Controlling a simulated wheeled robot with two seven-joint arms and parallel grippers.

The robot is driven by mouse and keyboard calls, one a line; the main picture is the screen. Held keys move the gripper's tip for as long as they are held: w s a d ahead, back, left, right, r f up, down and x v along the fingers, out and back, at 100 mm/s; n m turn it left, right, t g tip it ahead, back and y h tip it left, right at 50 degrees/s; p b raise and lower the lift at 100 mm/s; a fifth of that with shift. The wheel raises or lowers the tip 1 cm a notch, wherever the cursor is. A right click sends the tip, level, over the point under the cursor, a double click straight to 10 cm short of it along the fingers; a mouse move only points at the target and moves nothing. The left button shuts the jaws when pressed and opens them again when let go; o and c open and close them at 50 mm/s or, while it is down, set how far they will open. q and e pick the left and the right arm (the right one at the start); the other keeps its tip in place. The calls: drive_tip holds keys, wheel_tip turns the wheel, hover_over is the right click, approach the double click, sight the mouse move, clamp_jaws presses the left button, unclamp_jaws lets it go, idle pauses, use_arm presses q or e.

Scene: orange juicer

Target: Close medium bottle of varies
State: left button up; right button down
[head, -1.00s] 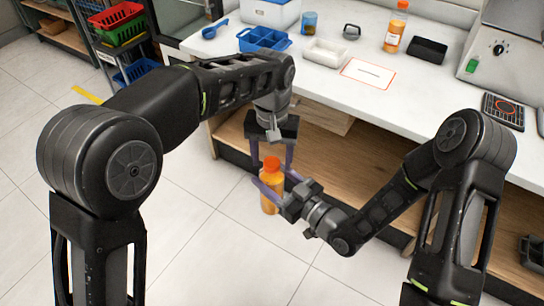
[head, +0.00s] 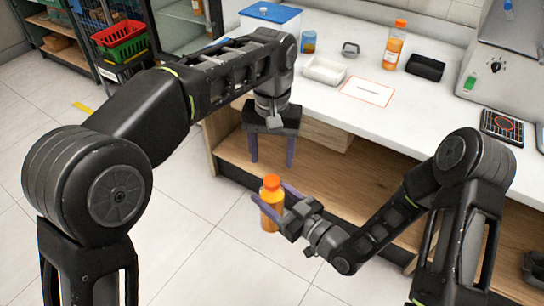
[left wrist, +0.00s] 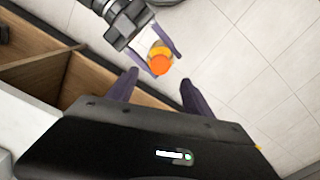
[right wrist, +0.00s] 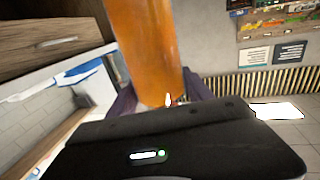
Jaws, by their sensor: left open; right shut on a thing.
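The orange bottle (head: 271,211) with an orange cap (head: 272,182) is held upright in my right gripper (head: 268,203), whose fingers are shut around its body. The cap sits on top of the bottle; how tightly it is seated cannot be told. The bottle's body also fills the upper middle of the right wrist view (right wrist: 146,45). My left gripper (head: 272,158) is open and empty, pointing down above and apart from the cap. In the left wrist view the cap (left wrist: 161,65) shows from above, beyond the open fingertips (left wrist: 155,85).
A second orange bottle (head: 394,46) with a cap stands on the white counter (head: 420,105). The floor under the held bottle is clear.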

use_arm(q)
drive_tip(key=shift+w+f, duration=0.1)
drive_tip(key=w+a+f+t+h, duration=0.1)
drive_tip(key=w+a+f, duration=0.2)
drive_tip(key=f, duration=0.5)
drive_tip(key=w+a+f+m+t, duration=0.1)
drive_tip(key=w+a+f, duration=0.2)
drive_tip(key=f, duration=0.5)
drive_tip(key=w+a+f+t+h, duration=0.1)
drive_tip(key=w+a+f, duration=0.15)
drive_tip(key=f, duration=0.65)
drive_tip(key=s+a+f+n+h, duration=0.1)
drive_tip(key=s+a+f, duration=0.2)
drive_tip(key=s+f, duration=0.65)
drive_tip(key=s+f+n+g, duration=0.1)
drive_tip(key=s+f+n, duration=0.1)
drive_tip(key=s, duration=0.8)
drive_tip(key=s+f+n+g+h, duration=0.1)
drive_tip(key=s+f+n, duration=0.1)
drive_tip(key=s, duration=0.9)
drive_tip(key=shift+s+a+f+n, duration=0.2)
drive_tip(key=shift+f+n, duration=0.05)
drive_tip(key=shift+n, duration=0.15)
